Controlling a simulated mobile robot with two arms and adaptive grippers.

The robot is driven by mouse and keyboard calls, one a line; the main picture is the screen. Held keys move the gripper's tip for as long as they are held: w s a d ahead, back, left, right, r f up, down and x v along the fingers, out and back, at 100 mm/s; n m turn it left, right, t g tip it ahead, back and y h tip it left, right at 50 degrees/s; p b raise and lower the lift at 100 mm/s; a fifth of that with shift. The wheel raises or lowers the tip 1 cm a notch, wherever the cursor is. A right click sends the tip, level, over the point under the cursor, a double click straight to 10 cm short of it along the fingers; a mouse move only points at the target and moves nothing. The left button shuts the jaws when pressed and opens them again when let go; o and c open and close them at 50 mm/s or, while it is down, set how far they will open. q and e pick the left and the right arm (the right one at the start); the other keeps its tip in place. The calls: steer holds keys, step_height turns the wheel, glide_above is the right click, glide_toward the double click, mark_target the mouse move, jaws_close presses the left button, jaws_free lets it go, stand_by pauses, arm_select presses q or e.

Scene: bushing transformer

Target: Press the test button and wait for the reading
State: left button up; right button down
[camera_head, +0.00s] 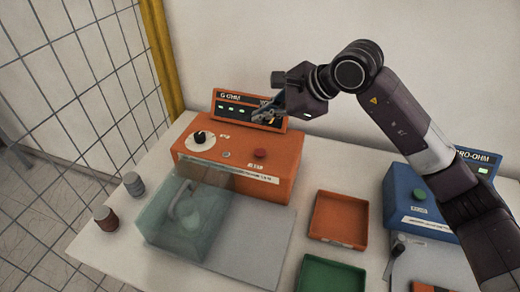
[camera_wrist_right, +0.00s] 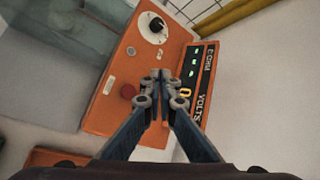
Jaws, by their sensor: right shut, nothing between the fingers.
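An orange tester (camera_head: 240,178) stands on the table, with a dark display panel (camera_head: 232,108) along its back. Its red button (camera_head: 260,154) sits on the top face and also shows in the right wrist view (camera_wrist_right: 127,90). A white dial with a black knob (camera_head: 199,138) is to its left. My right gripper (camera_head: 264,114) is shut and empty, above the tester in front of the display, apart from the red button. In the right wrist view the fingertips (camera_wrist_right: 162,75) hide part of the display; green marks and a yellow digit show. My left gripper is out of view.
A clear greenish box (camera_head: 185,215) stands before the tester. An orange tray (camera_head: 339,218) and a green tray (camera_head: 333,275) lie to the right. A blue tester (camera_head: 405,195) with a green button is partly behind my right arm. Two cylinders stand left, near a wire fence.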

steer(key=f, duration=0.1)
steer(key=b, duration=0.4)
glide_above(262, 153)
step_height(262, 153, down, 7)
steer(key=shift+r, duration=0.1)
steer(key=shift+f+b, duration=0.3)
steer(key=shift+f, duration=0.35)
arm_select(q)
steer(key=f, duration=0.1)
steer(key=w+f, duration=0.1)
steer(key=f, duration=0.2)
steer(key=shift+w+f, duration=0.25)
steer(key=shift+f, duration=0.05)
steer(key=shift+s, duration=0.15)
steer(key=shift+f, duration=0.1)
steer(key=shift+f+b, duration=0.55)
steer(key=shift+b, duration=0.1)
arm_select(e)
steer(key=shift+f, duration=0.35)
